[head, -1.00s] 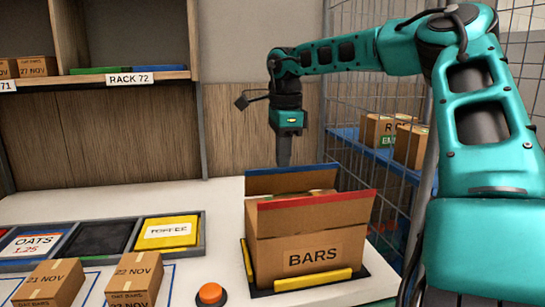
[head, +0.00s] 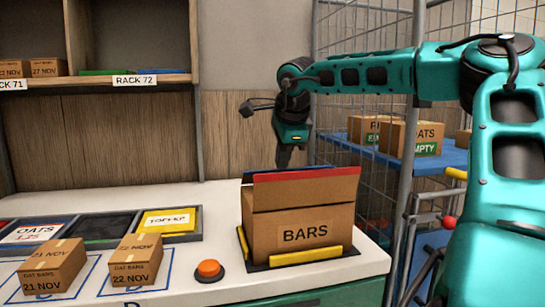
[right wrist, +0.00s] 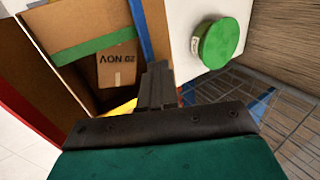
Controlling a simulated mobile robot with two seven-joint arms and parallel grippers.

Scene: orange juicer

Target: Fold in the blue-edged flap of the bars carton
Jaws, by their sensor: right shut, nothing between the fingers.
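The bars carton (head: 300,231) stands open on the counter. Its red-edged flap (head: 310,188) stands up at the front. The blue-edged flap (head: 328,168) is at the back, mostly hidden by the red one. In the right wrist view, its blue edge (right wrist: 141,35) runs beside the fingers, and a green-edged flap (right wrist: 95,47) spans the carton near a small dated box (right wrist: 117,68). My right gripper (head: 284,165) is shut and empty, pointing down just behind the blue flap; contact is unclear. It also shows in the right wrist view (right wrist: 156,87). My left gripper is out of view.
Yellow guides (head: 306,256) on a black base bound the carton. An orange button (head: 208,271) and dated oat boxes (head: 134,258) are to the left. A wire cage (head: 345,110) stands right. A green disc (right wrist: 221,43) lies beyond the fingers.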

